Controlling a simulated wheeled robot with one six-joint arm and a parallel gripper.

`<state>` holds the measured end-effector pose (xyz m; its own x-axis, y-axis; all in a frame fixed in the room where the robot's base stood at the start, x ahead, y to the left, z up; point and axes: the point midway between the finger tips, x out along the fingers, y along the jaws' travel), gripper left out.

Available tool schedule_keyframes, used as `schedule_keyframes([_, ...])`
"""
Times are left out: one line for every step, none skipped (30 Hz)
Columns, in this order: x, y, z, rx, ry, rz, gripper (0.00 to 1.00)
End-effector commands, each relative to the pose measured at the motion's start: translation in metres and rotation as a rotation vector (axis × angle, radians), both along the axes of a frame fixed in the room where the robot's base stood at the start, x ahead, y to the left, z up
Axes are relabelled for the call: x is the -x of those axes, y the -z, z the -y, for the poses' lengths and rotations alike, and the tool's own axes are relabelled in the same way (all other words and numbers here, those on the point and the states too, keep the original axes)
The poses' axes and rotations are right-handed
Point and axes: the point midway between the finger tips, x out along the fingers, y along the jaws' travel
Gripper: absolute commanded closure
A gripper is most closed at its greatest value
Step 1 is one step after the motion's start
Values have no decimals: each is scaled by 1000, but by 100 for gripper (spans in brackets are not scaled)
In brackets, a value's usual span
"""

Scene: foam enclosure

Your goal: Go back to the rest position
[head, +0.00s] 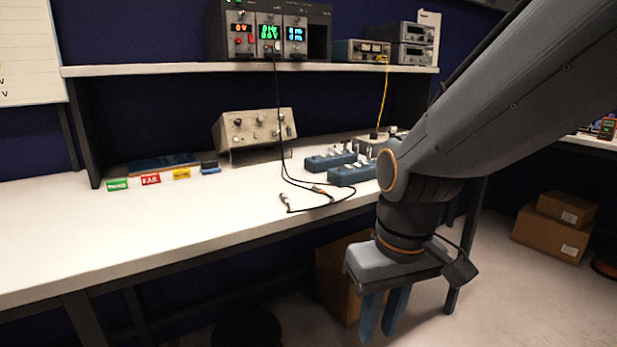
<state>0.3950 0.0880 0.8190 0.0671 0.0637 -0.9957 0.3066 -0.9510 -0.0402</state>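My gripper (383,312) hangs at the end of my arm in the lower right of the head view. Its two blue fingers point down, past the front edge of the white workbench (150,235) and lower than its top. The fingers look close together with a narrow dark gap between them. No object shows between them. The upper arm reaches in from the top right and hides the right end of the bench.
Blue blocks (350,174) with small parts, a beige instrument (253,130) and black cables (284,175) lie on the bench. A shelf (180,70) above carries instruments. A cardboard box (340,275) stands below the bench, and boxes (555,225) stand on the right floor.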

Motion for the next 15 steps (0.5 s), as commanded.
schedule_keyframes([19,7,6,2,76,-54,79])
schedule_keyframes([31,11,8,5,122,-88,79])
schedule_keyframes([29,3,10,7,131,-84,79])
schedule_keyframes([27,-1,13,8,135,-82,79])
schedule_keyframes([27,-4,16,10,140,-81,79])
schedule_keyframes([26,-8,19,12,149,-80,79])
schedule_keyframes([25,-11,22,14,156,-80,79])
schedule_keyframes([25,-13,25,17,162,-80,79])
schedule_keyframes([25,-17,28,19,173,-80,79])
schedule_keyframes([24,-20,31,20,181,-79,79])
schedule_keyframes([24,-23,34,22,189,-80,79])
schedule_keyframes([24,-28,39,24,201,-79,79])
schedule_keyframes([24,-31,42,27,211,-79,79])
schedule_keyframes([24,-35,46,28,221,-80,79])
schedule_keyframes([24,-40,51,31,234,-80,79])
